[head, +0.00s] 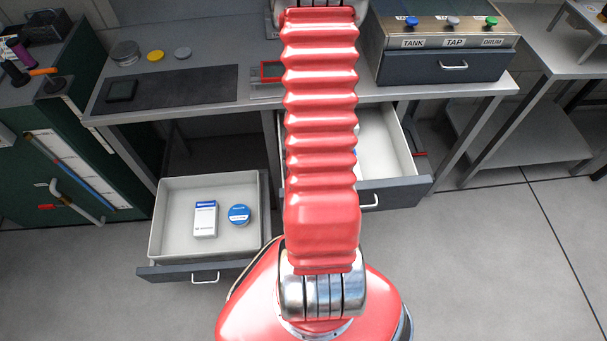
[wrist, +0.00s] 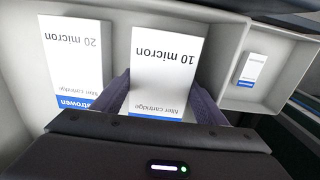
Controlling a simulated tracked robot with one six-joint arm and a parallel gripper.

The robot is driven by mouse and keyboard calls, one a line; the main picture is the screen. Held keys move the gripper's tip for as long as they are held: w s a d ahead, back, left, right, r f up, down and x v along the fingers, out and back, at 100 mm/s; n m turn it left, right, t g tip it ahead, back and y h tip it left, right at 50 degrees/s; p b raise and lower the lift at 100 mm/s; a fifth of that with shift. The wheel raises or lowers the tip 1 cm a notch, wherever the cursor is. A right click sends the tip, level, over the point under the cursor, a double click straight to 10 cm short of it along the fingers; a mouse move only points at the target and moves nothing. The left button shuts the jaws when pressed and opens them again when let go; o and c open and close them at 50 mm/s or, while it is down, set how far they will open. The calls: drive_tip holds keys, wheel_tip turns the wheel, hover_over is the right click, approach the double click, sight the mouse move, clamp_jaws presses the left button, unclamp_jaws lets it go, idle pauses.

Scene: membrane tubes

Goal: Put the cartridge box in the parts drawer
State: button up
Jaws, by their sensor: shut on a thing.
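In the wrist view, my gripper (wrist: 160,88) is shut on a white cartridge box (wrist: 163,55) marked "10 micron", one finger on each side. A second white box (wrist: 76,55) marked "20 micron" lies beside it in the same open drawer (wrist: 205,12). I cannot tell whether the held box is clear of the drawer floor. In the head view, my arm hides my gripper and much of this right drawer (head: 409,185). The left drawer (head: 160,215) is also open and holds a white box with a blue band (head: 205,219) and a round blue tin (head: 239,214).
The drawer walls stand close around my gripper. The left drawer has bare floor around its contents. The bench above (head: 215,45) carries a dark mat (head: 180,88), discs and a red-framed device (head: 271,70). A control box (head: 443,66) with coloured knobs stands at the right.

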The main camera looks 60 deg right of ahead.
drive_tip(key=shift+f, duration=0.95)
drive_tip(key=o, duration=1)
drive_tip(key=shift+c, duration=0.2)
drive_tip(key=shift+r, duration=0.1)
drive_tip(key=shift+r, duration=5.95)
drive_tip(key=shift+w, duration=0.1)
